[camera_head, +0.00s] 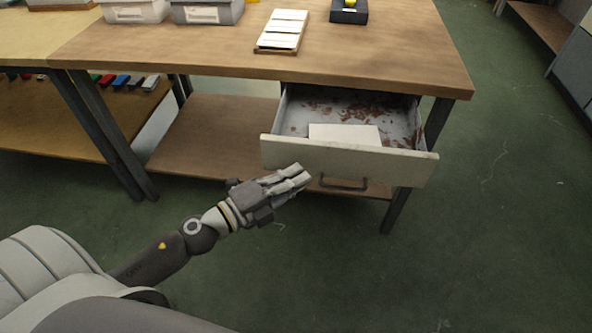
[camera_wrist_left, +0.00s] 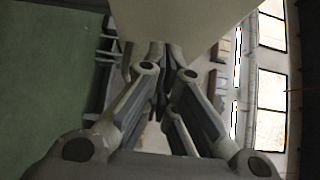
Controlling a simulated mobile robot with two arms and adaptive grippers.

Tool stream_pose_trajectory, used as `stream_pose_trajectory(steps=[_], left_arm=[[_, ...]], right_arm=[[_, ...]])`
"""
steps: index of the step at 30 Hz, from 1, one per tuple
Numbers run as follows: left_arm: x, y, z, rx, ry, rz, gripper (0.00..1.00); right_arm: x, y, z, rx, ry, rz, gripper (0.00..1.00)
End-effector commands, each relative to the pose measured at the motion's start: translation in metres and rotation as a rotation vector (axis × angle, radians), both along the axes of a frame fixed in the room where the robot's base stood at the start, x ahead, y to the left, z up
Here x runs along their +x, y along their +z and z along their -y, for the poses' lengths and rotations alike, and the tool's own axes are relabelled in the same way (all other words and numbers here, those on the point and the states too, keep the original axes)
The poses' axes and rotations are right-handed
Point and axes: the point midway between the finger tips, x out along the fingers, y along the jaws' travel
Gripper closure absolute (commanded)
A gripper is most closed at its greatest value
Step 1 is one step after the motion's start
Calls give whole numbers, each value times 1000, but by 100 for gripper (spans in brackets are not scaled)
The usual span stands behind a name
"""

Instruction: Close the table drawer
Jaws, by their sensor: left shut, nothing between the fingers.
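The table drawer (camera_head: 400,165) is pulled out from under the wooden table (camera_head: 370,60). Its pale front panel has a dark bar handle (camera_head: 343,186), and inside lies a white flat box (camera_head: 345,134) among reddish-brown stains. My left gripper (camera_head: 305,174) is shut and empty, in front of the left part of the drawer front, near its lower edge. I cannot tell whether it touches the panel. In the left wrist view the fingers (camera_wrist_left: 165,75) are together, with a pale flat surface (camera_wrist_left: 180,20), seemingly the drawer front, just beyond them. My right gripper is not in view.
On the tabletop are a grey bin (camera_head: 208,12), a white bin (camera_head: 135,10), a board with white strips (camera_head: 284,30) and a black box (camera_head: 349,12) with a yellow item. Table legs (camera_head: 398,208) stand beside the drawer. Green floor (camera_head: 500,220) is clear at right.

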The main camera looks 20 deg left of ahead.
Motion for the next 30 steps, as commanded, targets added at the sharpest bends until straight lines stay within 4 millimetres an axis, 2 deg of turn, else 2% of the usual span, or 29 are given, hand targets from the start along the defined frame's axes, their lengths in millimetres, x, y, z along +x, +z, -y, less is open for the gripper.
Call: stream_pose_trajectory(steps=[6,20,23,26,30], left_arm=[[11,0,-3,0,-1,-1,100],[15,0,-4,0,0,0,100],[22,1,-7,0,1,1,100],[35,2,-11,2,1,3,100],[63,3,-19,0,3,4,100]], right_arm=[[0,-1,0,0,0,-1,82],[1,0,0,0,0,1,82],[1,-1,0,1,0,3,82],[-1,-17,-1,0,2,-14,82],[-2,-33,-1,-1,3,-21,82]])
